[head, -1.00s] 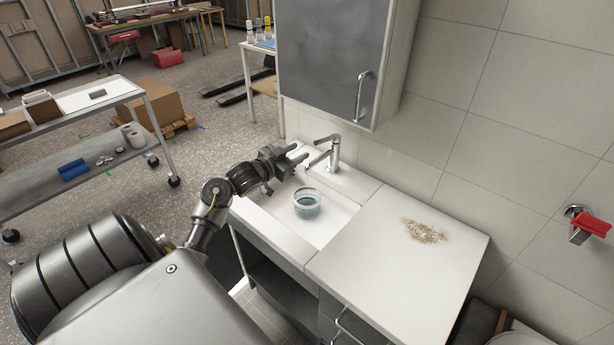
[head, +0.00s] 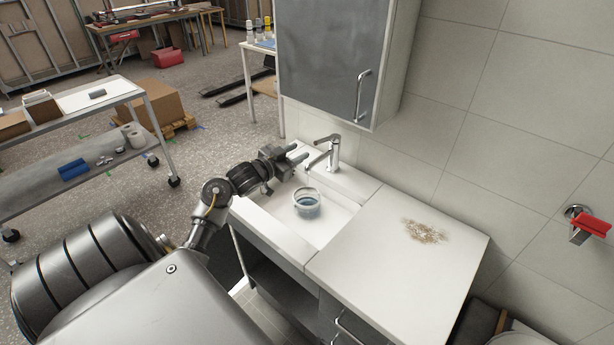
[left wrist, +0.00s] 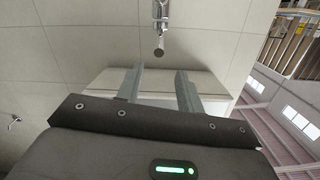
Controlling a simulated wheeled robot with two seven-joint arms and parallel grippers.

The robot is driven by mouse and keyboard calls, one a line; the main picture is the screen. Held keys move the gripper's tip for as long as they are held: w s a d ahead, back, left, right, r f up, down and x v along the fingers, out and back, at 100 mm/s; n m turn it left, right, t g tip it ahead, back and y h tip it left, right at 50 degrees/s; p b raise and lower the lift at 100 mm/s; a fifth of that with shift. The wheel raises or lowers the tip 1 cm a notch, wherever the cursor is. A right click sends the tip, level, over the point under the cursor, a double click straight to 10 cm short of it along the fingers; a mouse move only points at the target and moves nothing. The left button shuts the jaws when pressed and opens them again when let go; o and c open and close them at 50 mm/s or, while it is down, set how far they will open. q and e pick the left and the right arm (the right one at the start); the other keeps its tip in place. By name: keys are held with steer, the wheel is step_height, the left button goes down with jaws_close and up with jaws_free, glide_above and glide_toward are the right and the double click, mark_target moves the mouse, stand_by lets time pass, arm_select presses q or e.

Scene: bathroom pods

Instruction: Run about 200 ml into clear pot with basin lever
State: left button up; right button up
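The clear pot (head: 306,203) stands upright in the white basin (head: 333,222), below the tap, with bluish water in its lower part. The chrome tap (head: 334,155) stands at the basin's back edge, with its basin lever (head: 323,139) on top. I cannot make out a running stream. My left gripper (head: 302,152) is over the basin's left side, close to the tap spout. In the left wrist view its two fingers (left wrist: 159,72) are apart with nothing between them, and the tap (left wrist: 160,28) shows just beyond them. My right gripper is out of view.
A white counter (head: 380,275) with a patch of brown crumbs (head: 424,231) adjoins the basin on the right. A grey-doored wall cabinet (head: 335,60) hangs above the tap. A red-handled fixture (head: 590,226) is on the right wall. A trolley (head: 95,155) stands at the left.

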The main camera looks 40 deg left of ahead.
mark_target(319, 142)
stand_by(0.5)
arm_select(q)
step_height(319, 142, up, 5)
steer(key=w+d+m+b, duration=0.1)
steer(key=w+m+b, duration=0.1)
steer(key=w+f+g, duration=0.1)
steer(key=w+f, duration=0.1)
steer(key=w, duration=0.1)
steer(key=w+f+n+g, duration=0.1)
steer(key=w+f, duration=0.1)
steer(key=w, duration=0.1)
steer(key=w+a+f+n+g, duration=0.1)
steer(key=w+f, duration=0.1)
steer(key=w, duration=0.1)
steer(key=shift+w+f+y, duration=0.15)
steer(key=shift+f+y, duration=0.2)
steer(key=shift+y, duration=0.05)
jaws_close()
